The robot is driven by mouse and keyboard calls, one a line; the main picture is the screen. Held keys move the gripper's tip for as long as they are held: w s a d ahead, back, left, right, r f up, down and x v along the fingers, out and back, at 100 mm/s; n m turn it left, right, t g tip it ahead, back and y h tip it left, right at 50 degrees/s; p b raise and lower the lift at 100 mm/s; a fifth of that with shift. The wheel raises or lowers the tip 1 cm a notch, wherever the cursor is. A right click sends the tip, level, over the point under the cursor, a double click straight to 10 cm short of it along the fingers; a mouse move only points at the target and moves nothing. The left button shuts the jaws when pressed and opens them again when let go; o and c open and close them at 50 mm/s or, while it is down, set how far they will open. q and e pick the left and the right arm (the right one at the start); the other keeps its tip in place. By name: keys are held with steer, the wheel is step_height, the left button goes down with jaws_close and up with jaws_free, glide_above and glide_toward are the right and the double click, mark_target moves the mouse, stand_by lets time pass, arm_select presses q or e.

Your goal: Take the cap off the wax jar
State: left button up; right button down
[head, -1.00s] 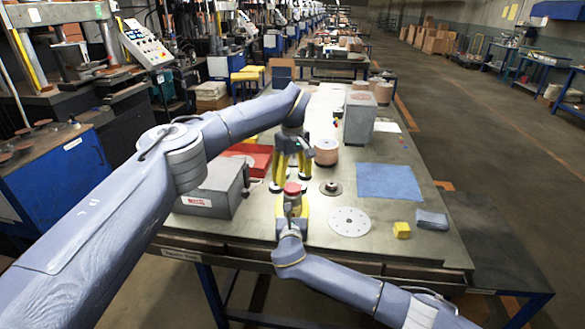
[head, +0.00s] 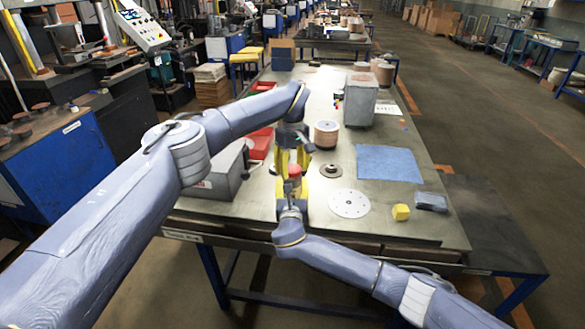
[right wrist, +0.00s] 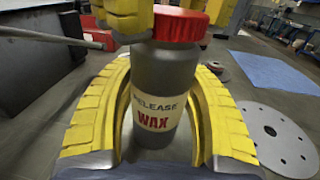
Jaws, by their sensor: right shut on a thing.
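The wax jar is a grey bottle (right wrist: 160,88) labelled RELEASE WAX, upright in the right wrist view. Its red cap (right wrist: 180,24) is on top; the cap also shows in the head view (head: 294,171). My right gripper (head: 293,192) is shut on the jar body, its yellow fingers on both sides of it. My left gripper (head: 293,158) points down just above and around the cap. Its yellow fingers look spread, one at each side of the cap in the right wrist view. I cannot tell whether they touch the cap.
A perforated white disc (head: 349,204), a blue cloth (head: 388,163), a yellow block (head: 401,212) and a grey pad (head: 431,202) lie to the right. A grey box (head: 224,178) and red tray (head: 260,140) stand left. A dark flanged part (head: 330,170) lies close right.

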arm_select(q)
steer(key=c, duration=0.9)
steer(key=n, duration=0.7)
steer(key=shift+r, duration=0.1)
steer(key=n, duration=1)
steer(key=shift+n, duration=0.3)
arm_select(e)
steer(key=shift+a, duration=0.1)
arm_select(q)
steer(key=n, duration=0.4)
steer(key=shift+n, duration=0.3)
steer(key=n, duration=0.7)
steer(key=shift+s, duration=0.1)
steer(key=n, duration=1.8)
steer(key=shift+d, duration=0.1)
steer(key=n, duration=0.6)
steer(key=shift+n, duration=0.3)
steer(key=shift+d, duration=0.1)
steer(key=shift+r, duration=0.4)
